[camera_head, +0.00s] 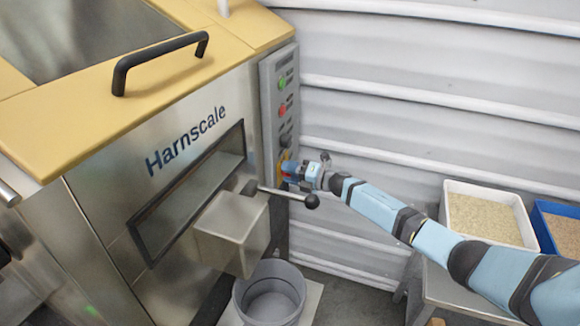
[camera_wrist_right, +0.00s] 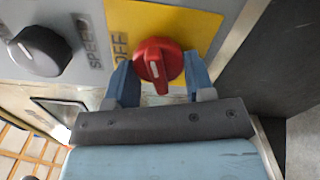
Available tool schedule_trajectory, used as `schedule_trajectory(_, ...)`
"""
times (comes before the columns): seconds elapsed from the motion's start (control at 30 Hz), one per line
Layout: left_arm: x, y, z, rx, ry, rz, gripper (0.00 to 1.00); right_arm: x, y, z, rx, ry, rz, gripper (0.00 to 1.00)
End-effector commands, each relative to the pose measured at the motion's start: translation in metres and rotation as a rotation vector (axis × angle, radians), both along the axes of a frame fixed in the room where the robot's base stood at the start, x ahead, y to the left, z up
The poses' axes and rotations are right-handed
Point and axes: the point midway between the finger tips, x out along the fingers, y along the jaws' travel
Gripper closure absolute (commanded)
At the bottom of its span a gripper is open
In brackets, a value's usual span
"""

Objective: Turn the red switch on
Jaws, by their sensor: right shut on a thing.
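The red switch (camera_wrist_right: 158,60) is a round knob with a raised grip and a white mark, on a yellow plate (camera_wrist_right: 195,25) in the right wrist view. The mark points down in that picture, toward my gripper; the word OFF is printed left of the knob. My right gripper (camera_wrist_right: 161,82) has one blue finger on each side of the knob and is shut on it. In the head view my right gripper (camera_head: 292,170) is at the lower part of the grey control panel (camera_head: 268,100) and hides the switch. My left gripper is not in view.
A black SPEED knob (camera_wrist_right: 40,50) is beside the yellow plate. A lever with a black ball (camera_head: 311,201) sticks out just below my right gripper. A grey bucket (camera_head: 270,292) stands below the spout. A tray of grain (camera_head: 447,215) is at the right.

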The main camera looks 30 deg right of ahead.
Motion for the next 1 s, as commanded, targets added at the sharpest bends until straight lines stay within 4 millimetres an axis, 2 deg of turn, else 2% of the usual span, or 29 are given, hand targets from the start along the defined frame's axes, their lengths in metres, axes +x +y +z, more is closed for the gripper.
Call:
schedule_trajectory(0.03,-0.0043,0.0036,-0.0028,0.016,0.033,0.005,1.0,-0.0003,0.0001,0.0034,0.028,0.028,0.0,0.75)
schedule_trajectory(0.4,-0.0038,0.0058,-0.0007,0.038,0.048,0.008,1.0,-0.0007,0.0004,0.0028,0.199,0.179,0.001,0.75)
schedule_trajectory(1.0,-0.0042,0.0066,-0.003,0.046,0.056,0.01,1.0,-0.0008,0.0008,0.0014,0.255,0.229,0.002,0.75)
